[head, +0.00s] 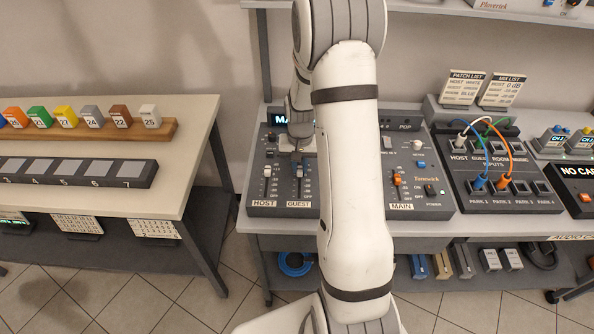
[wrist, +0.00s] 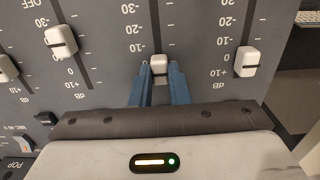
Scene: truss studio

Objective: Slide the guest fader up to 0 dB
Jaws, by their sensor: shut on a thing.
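The guest fader's white cap (wrist: 158,64) sits between the blue fingers of my gripper (wrist: 158,78) in the wrist view. The fingers are shut on it from both sides. In the head view my gripper (head: 300,150) is over the mixer (head: 350,208), above the GUEST label (head: 299,204), and hides the cap there.
The host fader cap (wrist: 247,62) stands close on the right in the wrist view, near 0. Another fader cap (wrist: 61,41) is on the left. The patch box (head: 500,208) with cables is right of the mixer. A mix list card (head: 502,90) stands behind.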

